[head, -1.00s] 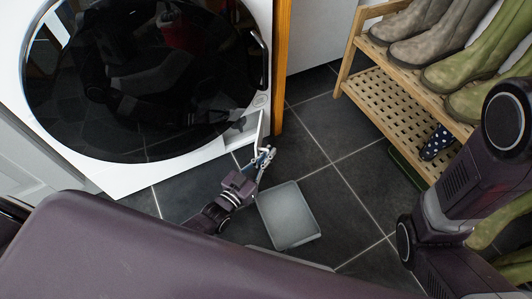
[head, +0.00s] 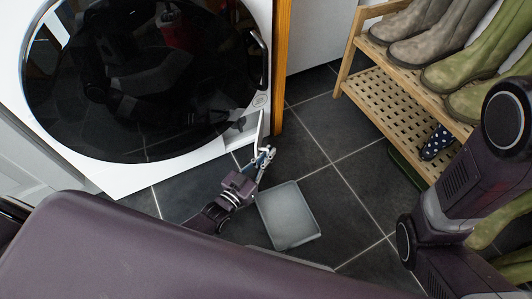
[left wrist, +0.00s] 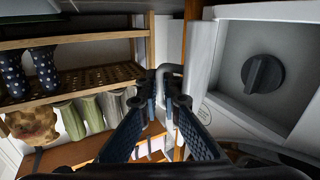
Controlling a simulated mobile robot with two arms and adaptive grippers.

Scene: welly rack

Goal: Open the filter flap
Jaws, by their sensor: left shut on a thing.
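The filter flap (head: 259,130) is a thin white panel at the lower right front of the white washing machine (head: 125,182). It stands swung out from the machine and shows nearly edge-on. In the left wrist view the flap (left wrist: 200,62) stands beside an open recess with a dark round filter knob (left wrist: 263,73). My left gripper (head: 264,157) is at the flap's outer end, low over the floor. My right gripper is out of view; only my right arm shows.
A shallow grey tray (head: 291,216) lies on the dark floor tiles just right of my left gripper. A wooden rack (head: 398,95) with wellies stands at the right. A wooden post (head: 281,60) adjoins the machine. Floor between tray and rack is clear.

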